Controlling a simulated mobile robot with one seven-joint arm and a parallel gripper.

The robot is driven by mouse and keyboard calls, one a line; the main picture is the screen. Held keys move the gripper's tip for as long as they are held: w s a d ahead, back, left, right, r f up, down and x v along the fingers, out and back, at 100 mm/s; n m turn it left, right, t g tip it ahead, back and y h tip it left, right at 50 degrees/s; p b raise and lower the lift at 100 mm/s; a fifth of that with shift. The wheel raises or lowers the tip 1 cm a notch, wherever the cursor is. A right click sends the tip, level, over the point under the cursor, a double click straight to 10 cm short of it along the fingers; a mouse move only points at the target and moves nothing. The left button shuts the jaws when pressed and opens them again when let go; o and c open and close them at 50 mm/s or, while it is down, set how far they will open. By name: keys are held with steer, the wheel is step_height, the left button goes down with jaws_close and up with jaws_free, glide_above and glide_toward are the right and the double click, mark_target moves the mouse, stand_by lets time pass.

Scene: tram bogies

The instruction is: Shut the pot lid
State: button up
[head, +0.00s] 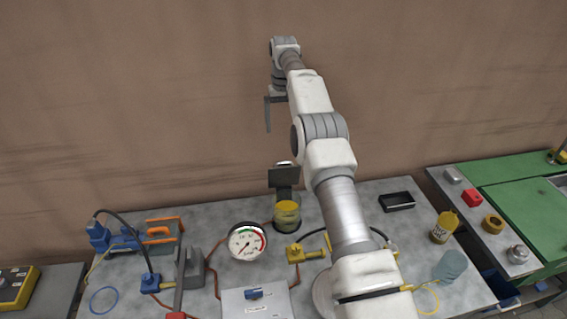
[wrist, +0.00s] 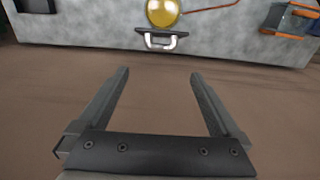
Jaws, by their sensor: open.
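The pot (head: 287,222) stands at the back middle of the bench, with yellow contents showing at its open top. Its dark lid (head: 284,179) stands up behind the opening, with a pale handle (head: 283,163) on the far side. In the wrist view the yellow opening (wrist: 163,10), the dark lid (wrist: 142,31) and the white handle (wrist: 160,43) show at the top middle. My gripper (head: 271,112) is up against the wall's backdrop, well above the lid. Its two fingers (wrist: 159,74) are apart with nothing between them.
A round gauge (head: 247,242) stands left of the pot. Yellow-handled fittings (head: 296,254) are in front of it. My arm crosses above the bench. The brown wall (head: 130,100) is behind.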

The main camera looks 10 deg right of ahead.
glide_toward(283, 173)
steer(key=w+f, duration=0.1)
steer(key=f, duration=0.1)
steer(key=w+f, duration=0.1)
steer(key=f, duration=0.1)
steer(key=w+f, duration=0.1)
steer(key=f, duration=0.1)
steer(key=shift+w+d+f, duration=0.1)
steer(key=shift+d+f, duration=0.1)
steer(key=shift+d, duration=0.2)
jaws_close()
